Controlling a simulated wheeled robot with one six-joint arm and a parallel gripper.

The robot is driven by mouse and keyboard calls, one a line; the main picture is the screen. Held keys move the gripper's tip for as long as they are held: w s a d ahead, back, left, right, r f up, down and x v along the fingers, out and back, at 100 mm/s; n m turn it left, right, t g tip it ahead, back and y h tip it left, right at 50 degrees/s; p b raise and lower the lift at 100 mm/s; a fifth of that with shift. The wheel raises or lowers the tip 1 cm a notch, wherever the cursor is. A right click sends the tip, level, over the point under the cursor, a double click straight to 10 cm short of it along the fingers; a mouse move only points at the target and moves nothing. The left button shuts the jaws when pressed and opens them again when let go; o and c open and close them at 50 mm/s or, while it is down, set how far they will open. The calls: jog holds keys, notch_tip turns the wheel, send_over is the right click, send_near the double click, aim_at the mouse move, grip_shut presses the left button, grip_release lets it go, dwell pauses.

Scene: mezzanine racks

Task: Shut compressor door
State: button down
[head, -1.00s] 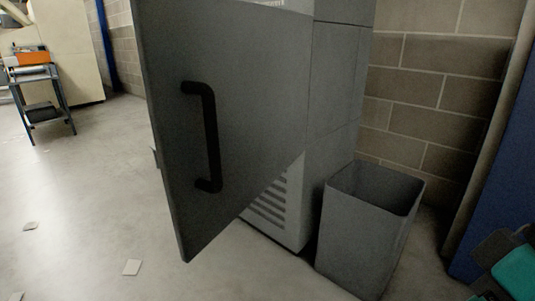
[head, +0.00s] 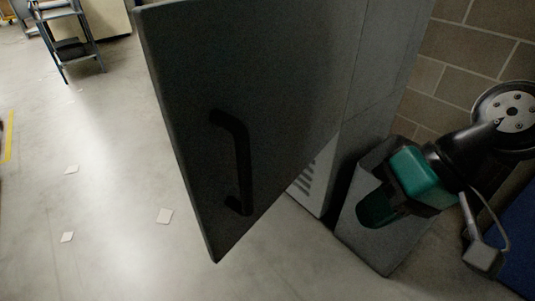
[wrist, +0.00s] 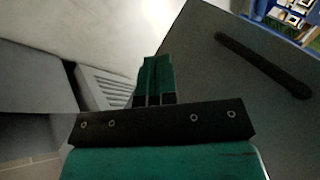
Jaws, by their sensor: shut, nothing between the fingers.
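The compressor door (head: 265,75) is a dark grey panel standing open from the grey compressor cabinet (head: 375,80). A black bar handle (head: 240,165) is on its face; door (wrist: 220,90) and handle (wrist: 262,65) also show in the wrist view. My green and black gripper (head: 372,212) is at the right of the door, in front of the bin in the picture. In the wrist view its fingers (wrist: 154,80) are together and empty, left of the handle. Any contact with the door cannot be told. The door's hinges are not visible.
A grey open-topped bin (head: 365,235) stands beside the cabinet, partly behind my gripper. A block wall (head: 455,60) is behind it. The floor left of the door is mostly clear, with a few pale scraps (head: 165,216).

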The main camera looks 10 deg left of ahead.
notch_tip(320, 180, up, 4)
jog(key=w+a+r+m+y+p, duration=0.1)
jog(key=w+a+m+y+p, duration=0.15)
jog(key=p, duration=0.25)
jog(key=b, duration=0.2)
send_near(252, 213)
jog(key=a+f, duration=0.3)
jog(key=f, duration=0.2)
jog(key=shift+a+r+m, duration=0.1)
jog(key=shift+a+m, duration=0.15)
jog(key=shift+a, duration=0.7)
